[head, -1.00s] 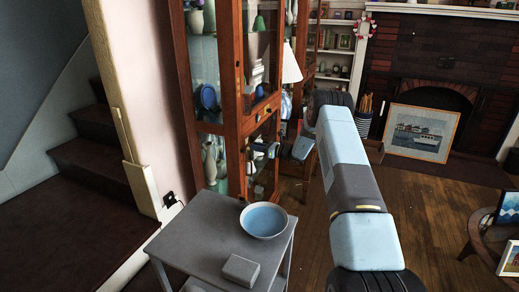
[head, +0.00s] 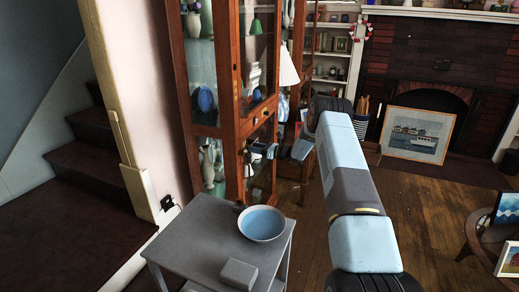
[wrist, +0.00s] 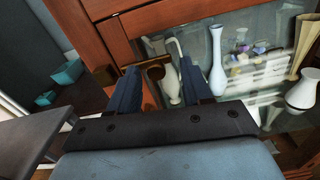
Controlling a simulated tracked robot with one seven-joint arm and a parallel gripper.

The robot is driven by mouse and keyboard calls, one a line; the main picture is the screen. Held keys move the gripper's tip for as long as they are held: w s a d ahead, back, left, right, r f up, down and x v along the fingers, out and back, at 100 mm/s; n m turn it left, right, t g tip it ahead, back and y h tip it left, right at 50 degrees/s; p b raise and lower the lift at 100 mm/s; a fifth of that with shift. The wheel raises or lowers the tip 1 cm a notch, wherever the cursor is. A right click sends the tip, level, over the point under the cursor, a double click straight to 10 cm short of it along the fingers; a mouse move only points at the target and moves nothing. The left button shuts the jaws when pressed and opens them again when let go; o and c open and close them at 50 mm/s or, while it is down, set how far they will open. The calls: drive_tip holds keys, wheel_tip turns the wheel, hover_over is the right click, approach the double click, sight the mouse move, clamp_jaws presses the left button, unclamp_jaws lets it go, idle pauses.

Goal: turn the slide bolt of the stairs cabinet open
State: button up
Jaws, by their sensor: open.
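The stairs cabinet is a tall wooden case with glass panes (head: 235,75), left of centre in the head view; its wooden frame (wrist: 110,35) fills the top of the wrist view. A small brownish, brass-like piece (wrist: 155,73) shows between my fingers at the frame's lower edge; it may be the slide bolt, but its shape and position are unclear. My gripper (wrist: 159,66) is open, its two dark fingers apart on either side of that piece. I cannot tell whether they touch it.
A grey table (head: 190,238) with a blue bowl (head: 262,223) and a grey box (head: 239,273) stands in front of the cabinet. Vases (wrist: 217,75) stand behind the glass. Stairs (head: 95,165) are at left. Wooden floor (head: 430,215) is open at right.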

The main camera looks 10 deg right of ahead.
drive_tip(key=shift+d, duration=0.1)
drive_tip(key=v, duration=1.3)
drive_tip(key=shift+s+d, duration=0.2)
drive_tip(key=shift+d, duration=0.05)
drive_tip(key=shift+f, duration=0.1)
drive_tip(key=s+a+r+n+g+h, duration=0.1)
drive_tip(key=s+a+r+n+g, duration=0.3)
drive_tip(key=r, duration=0.4)
drive_tip(key=s+a+r+n+g, duration=0.2)
drive_tip(key=s+a+r+n, duration=0.2)
drive_tip(key=a+r, duration=0.3)
drive_tip(key=s+a+r+n+g+h, duration=0.4)
drive_tip(key=s+r+n, duration=0.3)
drive_tip(key=s+r, duration=0.65)
drive_tip(key=s+a+r+n+t+h, duration=0.1)
drive_tip(key=s+r+n+h, duration=0.2)
drive_tip(key=s, duration=0.6)
drive_tip(key=s+a+r+n+t+h, duration=0.1)
drive_tip(key=s+r+n+h, duration=0.15)
drive_tip(key=s, duration=0.75)
drive_tip(key=s+d+n+t+h, duration=0.1)
drive_tip(key=s+d+n+h, duration=0.1)
drive_tip(key=s, duration=0.6)
drive_tip(key=s+d+r+n+t+h, duration=0.1)
drive_tip(key=s+n, duration=0.3)
drive_tip(key=s, duration=0.5)
drive_tip(key=shift+d+r+t+h, duration=0.15)
drive_tip(key=shift+d+t+h, duration=0.4)
drive_tip(key=shift+d, duration=0.35)
